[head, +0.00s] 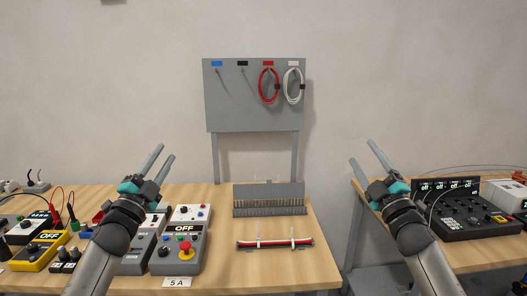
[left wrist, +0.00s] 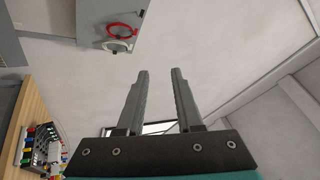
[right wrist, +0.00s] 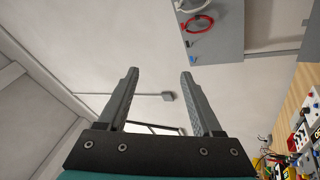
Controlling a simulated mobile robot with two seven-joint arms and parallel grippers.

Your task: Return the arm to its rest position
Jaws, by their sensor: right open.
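My left gripper (head: 160,163) is raised above the left part of the table in the head view, with its fingers apart and nothing between them. Its two fingers also show apart and empty in the left wrist view (left wrist: 160,75). My right gripper (head: 363,152) is raised at the right, in front of the gap between the tables and the right table's edge. Its fingers are spread and empty, as the right wrist view also shows (right wrist: 160,75). Neither gripper touches anything.
A grey panel (head: 240,95) holds a red cable loop (head: 260,88) and a white one (head: 300,88). A slotted grey rack (head: 270,208) and a red-black cable bundle (head: 275,243) are on the left table (head: 310,270). Control boxes (head: 192,215) stand left; a black console (head: 470,228) stands right.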

